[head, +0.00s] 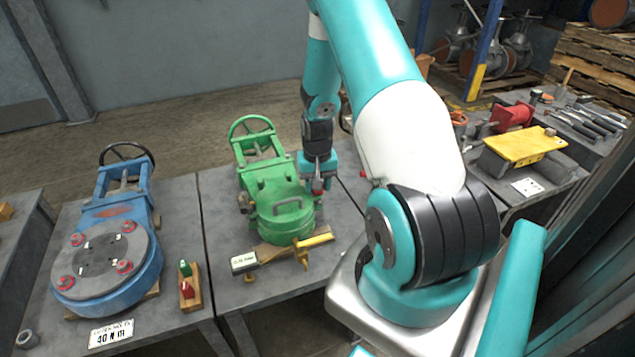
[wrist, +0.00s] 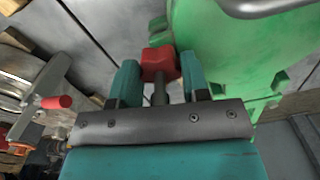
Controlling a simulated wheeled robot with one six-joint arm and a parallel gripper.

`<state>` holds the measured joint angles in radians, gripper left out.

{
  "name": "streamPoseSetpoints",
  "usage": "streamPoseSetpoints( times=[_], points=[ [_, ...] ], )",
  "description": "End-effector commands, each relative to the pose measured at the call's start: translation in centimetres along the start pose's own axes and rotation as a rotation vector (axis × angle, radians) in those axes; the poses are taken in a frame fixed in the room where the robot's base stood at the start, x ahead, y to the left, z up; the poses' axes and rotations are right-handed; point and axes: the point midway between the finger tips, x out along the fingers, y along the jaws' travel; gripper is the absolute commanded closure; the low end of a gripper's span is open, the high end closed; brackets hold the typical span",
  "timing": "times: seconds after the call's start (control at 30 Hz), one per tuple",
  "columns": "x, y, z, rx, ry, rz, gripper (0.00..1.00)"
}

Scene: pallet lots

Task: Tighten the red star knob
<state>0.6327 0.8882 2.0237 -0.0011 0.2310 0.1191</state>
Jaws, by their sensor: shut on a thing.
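The red star knob (wrist: 160,62) sits between the two teal fingers of my gripper (wrist: 160,75) in the wrist view, touching both. A dark stem shows below it, and another bit of red shows just beyond it. In the head view my gripper (head: 318,188) points down at the right side of the green valve (head: 285,190), with a little red visible at its fingertips. The green body also fills the upper right of the wrist view (wrist: 215,50). How the knob's far end meets the valve is hidden.
A blue valve (head: 105,265) with several red knobs stands left. A wooden block (head: 190,292) with green and red pieces lies between the valves. A yellow-handled tool (head: 315,240) lies in front of the green valve. A yellow plate (head: 523,146) and hand tools occupy the right bench.

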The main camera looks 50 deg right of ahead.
Motion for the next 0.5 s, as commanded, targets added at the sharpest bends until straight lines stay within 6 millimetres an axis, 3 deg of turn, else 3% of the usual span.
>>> streamPoseSetpoints(
  times=[0.5],
  points=[
    [-0.08, 0.02, -0.08, 0.177, 0.002, 0.000, 0.81]
  ],
)
